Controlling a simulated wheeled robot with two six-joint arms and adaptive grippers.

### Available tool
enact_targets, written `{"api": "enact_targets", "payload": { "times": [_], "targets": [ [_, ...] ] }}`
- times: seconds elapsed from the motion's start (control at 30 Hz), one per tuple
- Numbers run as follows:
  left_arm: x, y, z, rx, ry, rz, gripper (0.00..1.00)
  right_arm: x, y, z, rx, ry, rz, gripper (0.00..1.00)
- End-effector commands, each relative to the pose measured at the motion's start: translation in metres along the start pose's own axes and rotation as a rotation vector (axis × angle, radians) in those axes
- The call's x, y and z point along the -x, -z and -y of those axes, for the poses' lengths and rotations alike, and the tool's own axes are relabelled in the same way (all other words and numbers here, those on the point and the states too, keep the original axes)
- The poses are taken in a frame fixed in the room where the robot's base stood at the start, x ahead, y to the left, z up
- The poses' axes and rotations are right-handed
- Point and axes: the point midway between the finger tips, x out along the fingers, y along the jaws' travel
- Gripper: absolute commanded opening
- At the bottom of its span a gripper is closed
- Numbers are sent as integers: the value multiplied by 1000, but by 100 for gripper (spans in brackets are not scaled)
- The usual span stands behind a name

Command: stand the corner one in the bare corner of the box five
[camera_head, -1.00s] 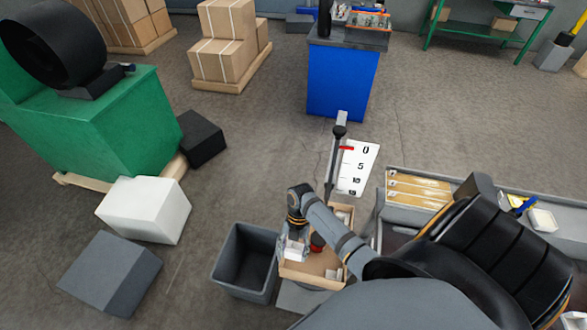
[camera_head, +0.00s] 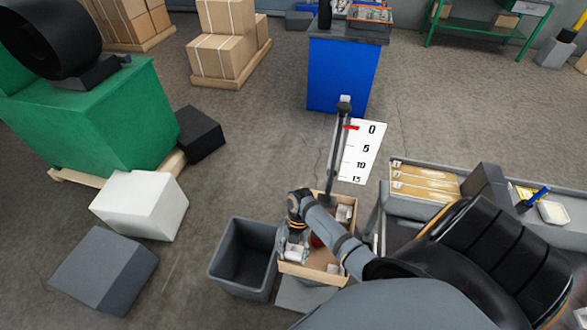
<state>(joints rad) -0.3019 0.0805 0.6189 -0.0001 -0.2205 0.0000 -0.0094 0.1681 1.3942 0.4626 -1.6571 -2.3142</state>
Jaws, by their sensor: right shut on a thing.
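The open cardboard box (camera_head: 312,273) stands at the lower middle. Small pale pieces stand in it: one at the far right corner (camera_head: 344,213) and one at the near right (camera_head: 333,268). A red round thing (camera_head: 316,240) lies near its middle, partly behind my arm. My right gripper (camera_head: 296,246) is shut on a whitish corner piece (camera_head: 296,255) at the near left corner of the box. Whether the piece touches the box floor I cannot tell. The far left corner is hidden by my arm. My left gripper is not in view.
A grey bin (camera_head: 242,258) stands close to the left of the box. A post with a black knob (camera_head: 344,107) and a numbered board (camera_head: 361,152) rise behind it.

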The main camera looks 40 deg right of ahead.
Motion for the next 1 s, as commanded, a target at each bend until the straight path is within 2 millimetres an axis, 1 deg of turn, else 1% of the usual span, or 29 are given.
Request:
{"api": "enact_targets", "payload": {
  "times": [0.03, 0.7, 0.83, 1.0],
  "targets": [
    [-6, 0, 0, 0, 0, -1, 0, -7, -3, 0, 0, 0, 0, 46],
    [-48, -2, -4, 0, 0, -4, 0, -57, -24, -1, 1, -1, 0, 46],
    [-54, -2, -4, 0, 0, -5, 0, -65, -27, 0, 0, 0, -1, 46],
    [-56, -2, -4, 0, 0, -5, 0, -70, -29, 0, 0, 0, 0, 46]
  ]
}}
